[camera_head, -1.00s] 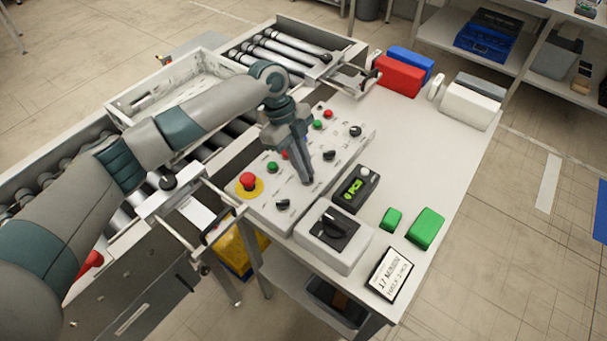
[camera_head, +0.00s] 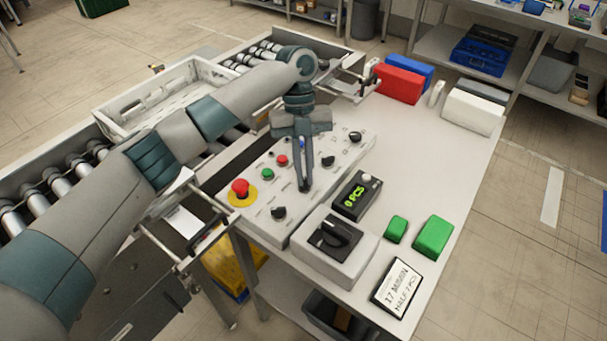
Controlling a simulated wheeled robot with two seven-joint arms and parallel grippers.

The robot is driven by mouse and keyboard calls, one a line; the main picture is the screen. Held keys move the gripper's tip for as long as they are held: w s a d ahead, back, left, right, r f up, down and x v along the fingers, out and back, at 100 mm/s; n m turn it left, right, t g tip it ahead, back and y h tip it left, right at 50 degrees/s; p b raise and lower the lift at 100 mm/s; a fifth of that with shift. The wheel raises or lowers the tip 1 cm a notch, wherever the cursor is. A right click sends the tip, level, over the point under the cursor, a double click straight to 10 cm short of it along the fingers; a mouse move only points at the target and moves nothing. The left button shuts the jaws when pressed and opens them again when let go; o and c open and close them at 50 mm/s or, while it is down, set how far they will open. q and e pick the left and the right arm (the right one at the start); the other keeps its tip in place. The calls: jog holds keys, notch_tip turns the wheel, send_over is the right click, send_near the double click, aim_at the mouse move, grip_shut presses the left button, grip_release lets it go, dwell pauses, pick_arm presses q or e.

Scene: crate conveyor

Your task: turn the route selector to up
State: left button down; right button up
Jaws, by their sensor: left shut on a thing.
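The sloped light-grey control panel (camera_head: 262,222) carries a row of small black knobs, with red and green buttons above them. My left gripper (camera_head: 304,186) points down at the panel, fingers close together, shut on a small knob in the middle of that row, evidently the route selector. The fingertips hide nearly all of this knob, so I cannot tell which way it points. Free black knobs sit on both sides, one at lower left (camera_head: 278,212) and one at upper right (camera_head: 327,160). My right gripper is not in view.
A red emergency button (camera_head: 240,187) stands left of the gripper. A grey box with a large black rotary switch (camera_head: 335,234) and a green-lit counter (camera_head: 356,196) are near. A crate (camera_head: 128,122) sits on the roller conveyor behind my arm.

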pick_arm(q)
jog(key=shift+f, duration=0.15)
dwell(0.3)
jog(key=c, duration=1.9)
grip_release()
jog(key=shift+o, duration=0.2)
jog(key=shift+w+r, duration=0.25)
jog(key=shift+r, duration=0.35)
jog(key=b+v, duration=0.2)
jog(key=v, duration=1.4)
